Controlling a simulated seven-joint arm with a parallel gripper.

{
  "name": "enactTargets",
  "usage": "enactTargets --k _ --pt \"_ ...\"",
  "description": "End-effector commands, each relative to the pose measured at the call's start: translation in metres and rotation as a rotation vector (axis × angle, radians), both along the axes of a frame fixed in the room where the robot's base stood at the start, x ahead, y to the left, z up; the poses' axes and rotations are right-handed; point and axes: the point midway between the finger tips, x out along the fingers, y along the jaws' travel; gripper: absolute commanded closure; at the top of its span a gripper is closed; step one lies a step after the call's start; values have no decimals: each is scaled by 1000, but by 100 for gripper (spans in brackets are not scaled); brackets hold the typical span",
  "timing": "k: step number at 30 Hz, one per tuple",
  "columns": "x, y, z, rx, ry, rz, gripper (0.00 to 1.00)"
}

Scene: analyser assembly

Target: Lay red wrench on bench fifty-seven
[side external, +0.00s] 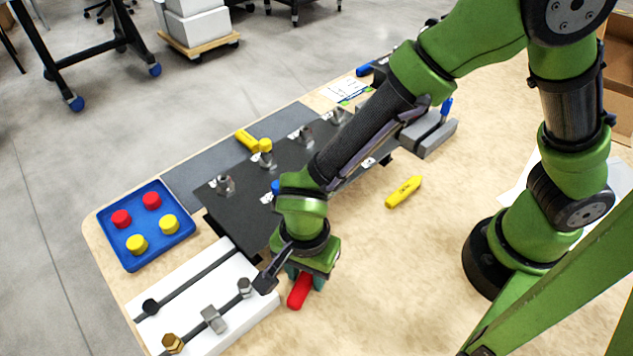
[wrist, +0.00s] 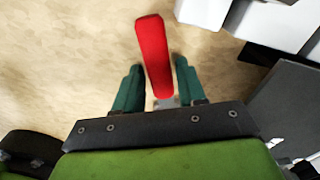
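The red wrench (wrist: 152,55) shows in the wrist view as a red handle with a grey metal end by my gripper's base. In the side external view the red handle (side external: 300,291) is at the bench surface, just below my gripper (side external: 305,277). My gripper's two green fingers (wrist: 158,88) stand apart on either side of the wrench, with a narrow gap visible at each side. The wrench's grey end is mostly hidden under the gripper. I cannot tell whether it fully touches the bench (side external: 385,285).
A white block (side external: 205,345) with bolts and a grey nut stands just left of my gripper. A blue tray (side external: 133,265) holds red and yellow caps. A dark panel (side external: 235,200) lies behind. A yellow tool (side external: 404,191) lies right of it. Bench between wrench and my base is clear.

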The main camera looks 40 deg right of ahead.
Motion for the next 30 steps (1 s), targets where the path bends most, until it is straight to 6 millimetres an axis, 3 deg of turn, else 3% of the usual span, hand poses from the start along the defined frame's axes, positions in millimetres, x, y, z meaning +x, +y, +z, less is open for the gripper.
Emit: enactTargets --k 3,14,20,30 --pt "0 0 0 0 0 0 44" --pt "0 0 6 1 -2 1 44" --pt "1 1 40 5 -4 0 44" --pt "1 1 123 5 -4 0 44"
